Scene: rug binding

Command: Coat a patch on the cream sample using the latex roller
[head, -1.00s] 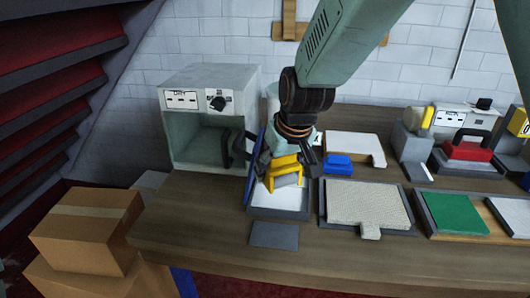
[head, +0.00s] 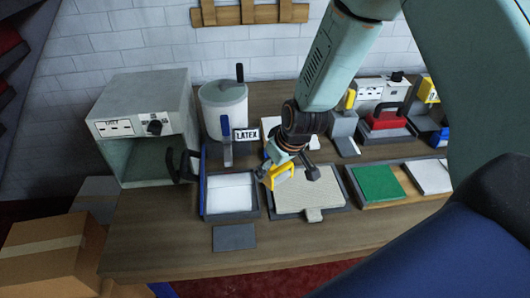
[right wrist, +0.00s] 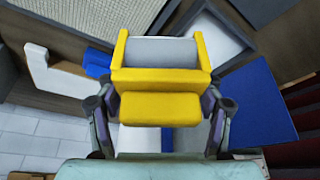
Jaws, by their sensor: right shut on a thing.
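The latex roller (head: 283,175) has a yellow frame, and in the right wrist view its grey cylinder (right wrist: 160,52) faces away from the gripper. My right gripper (head: 290,170) is shut on its yellow handle (right wrist: 160,108). In the head view the roller is over the left part of the cream sample (head: 318,197), a textured sheet in a dark tray. Whether it touches the sheet cannot be told. The sample also shows at upper left in the right wrist view (right wrist: 70,25). The white-floored latex tray (head: 228,193) is just left of it. My left gripper is not in view.
A blue panel (right wrist: 252,98) flanks that tray. A green sheet (head: 377,184) lies right of the sample.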

